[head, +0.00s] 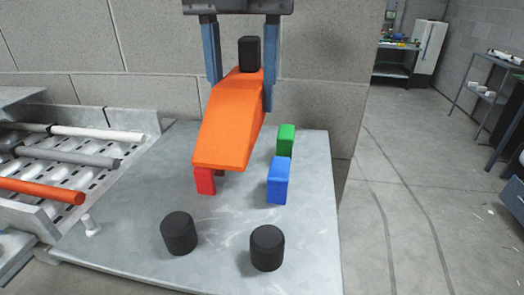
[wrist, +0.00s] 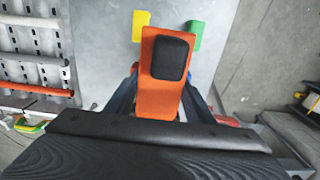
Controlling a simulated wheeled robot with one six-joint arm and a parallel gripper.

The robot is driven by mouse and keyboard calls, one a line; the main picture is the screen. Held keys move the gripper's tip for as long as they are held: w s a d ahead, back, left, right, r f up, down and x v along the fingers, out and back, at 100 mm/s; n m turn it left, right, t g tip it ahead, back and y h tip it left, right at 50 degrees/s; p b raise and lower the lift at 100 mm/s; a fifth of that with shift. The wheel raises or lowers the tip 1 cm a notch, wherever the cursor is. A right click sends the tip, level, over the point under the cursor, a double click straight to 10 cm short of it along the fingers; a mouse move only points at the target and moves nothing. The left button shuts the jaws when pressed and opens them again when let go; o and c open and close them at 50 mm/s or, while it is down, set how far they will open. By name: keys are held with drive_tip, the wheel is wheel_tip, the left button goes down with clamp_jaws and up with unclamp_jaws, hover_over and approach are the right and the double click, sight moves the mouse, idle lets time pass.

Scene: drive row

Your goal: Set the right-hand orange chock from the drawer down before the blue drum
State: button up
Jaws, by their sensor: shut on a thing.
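My gripper (head: 240,93) is shut on a long orange wedge-like piece, the chock (head: 227,128), with blue fingers on its two sides. The chock slants, its broad end low and toward the camera. A black block (head: 249,54) shows at its upper end; in the wrist view this black block (wrist: 170,57) lies over the orange chock (wrist: 157,100). The chock's low end covers the top of a red block (head: 204,181); I cannot tell whether they touch. A blue upright block (head: 279,180) stands right of the chock. No drawer or blue drum can be made out.
A grey tabletop (head: 310,235) carries two black cylinders (head: 179,233) (head: 267,248) in front and a green block (head: 286,138) behind the blue one. A yellow block (wrist: 141,24) shows in the wrist view. A rack with rods (head: 75,160) stands left. Open floor lies right.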

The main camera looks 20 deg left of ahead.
drive_tip(key=shift+w+f, duration=0.15)
drive_tip(key=shift+w, duration=0.15)
wheel_tip(320, 180, down, 10)
drive_tip(key=shift+r+p, duration=0.2)
drive_tip(key=shift+p, duration=0.7)
drive_tip(key=shift+f, duration=0.15)
drive_tip(key=o, duration=1.4)
